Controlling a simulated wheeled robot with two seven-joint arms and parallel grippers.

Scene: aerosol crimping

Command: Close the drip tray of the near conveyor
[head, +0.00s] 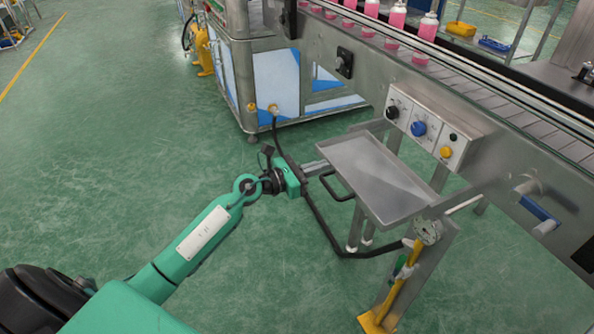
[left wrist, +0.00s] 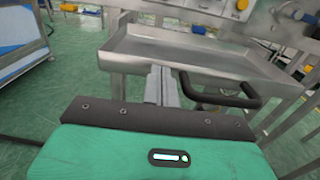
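The drip tray (head: 375,175) is a shallow grey metal pan that sticks out from under the near conveyor, below its control box. It also shows in the left wrist view (left wrist: 200,62). Its black bar handle (head: 337,190) is on the side facing me and shows right of centre in the left wrist view (left wrist: 222,98). My left gripper (head: 318,167) is beside the handle, close to the tray's front. Its grey fingers (left wrist: 161,86) look close together with nothing between them, to the left of the handle. Whether they touch the tray is unclear. My right gripper is out of view.
The control box (head: 428,125) with knobs is above the tray. A black hose (head: 325,225) loops below the tray, near a yellow-footed leg (head: 392,300). Pink bottles (head: 395,20) stand on the conveyor. A machine cabinet (head: 275,80) stands behind. Green floor at left is clear.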

